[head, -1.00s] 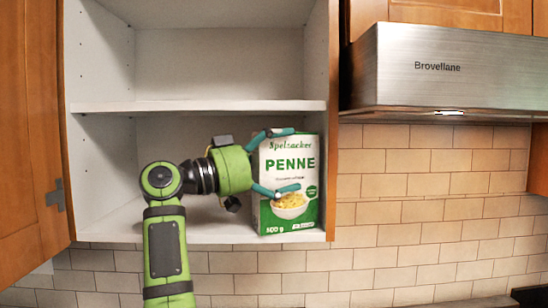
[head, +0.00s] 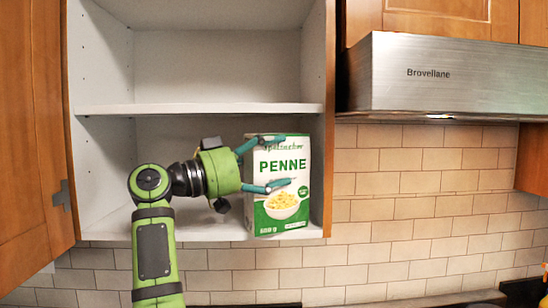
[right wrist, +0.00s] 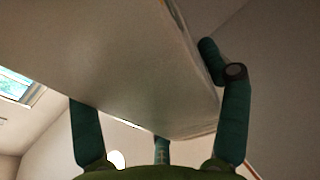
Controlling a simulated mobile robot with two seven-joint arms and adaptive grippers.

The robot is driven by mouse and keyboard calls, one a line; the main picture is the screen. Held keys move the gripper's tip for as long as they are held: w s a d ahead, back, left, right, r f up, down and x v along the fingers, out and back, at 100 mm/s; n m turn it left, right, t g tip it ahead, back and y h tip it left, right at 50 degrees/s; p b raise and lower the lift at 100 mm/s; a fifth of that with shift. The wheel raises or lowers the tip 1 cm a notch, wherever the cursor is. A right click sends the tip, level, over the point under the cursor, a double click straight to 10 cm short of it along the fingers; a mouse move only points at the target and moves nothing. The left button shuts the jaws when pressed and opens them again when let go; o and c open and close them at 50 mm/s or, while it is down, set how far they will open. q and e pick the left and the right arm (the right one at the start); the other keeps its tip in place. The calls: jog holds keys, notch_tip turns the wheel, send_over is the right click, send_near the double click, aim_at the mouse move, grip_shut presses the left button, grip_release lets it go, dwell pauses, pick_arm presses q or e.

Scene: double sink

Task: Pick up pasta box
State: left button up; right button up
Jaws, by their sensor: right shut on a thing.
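The pasta box (head: 278,220) is white and green, marked PENNE, with a bowl of pasta pictured on it. It stands upright at the right end of the cabinet's lower shelf, near the front edge. My right gripper (head: 279,161) reaches in from the left and is shut on the box, with teal fingers across its upper and middle front. In the right wrist view a large pale box face (right wrist: 120,60) fills the upper left, and the green fingers (right wrist: 160,120) show on both sides of it. My left gripper is not in view.
The upper shelf (head: 200,109) lies above the box and arm. The cabinet's right wall (head: 329,150) is close beside the box. An open wooden door (head: 30,130) stands left, and a steel hood (head: 440,75) hangs right. The lower shelf's left part looks empty.

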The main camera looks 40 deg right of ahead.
jog(key=shift+a+r, duration=0.1)
jog(key=shift+a, duration=0.35)
jog(key=o, duration=1.4)
jog(key=shift+d, duration=0.2)
jog(key=shift+o, duration=1.4)
jog(key=shift+d, duration=0.25)
jog(key=shift+a, duration=0.3)
jog(key=shift+w+a+f, duration=0.2)
jog(key=shift+w+a, duration=0.1)
jog(key=shift+a, duration=0.15)
jog(key=v, duration=1)
jog(key=shift+a, duration=0.4)
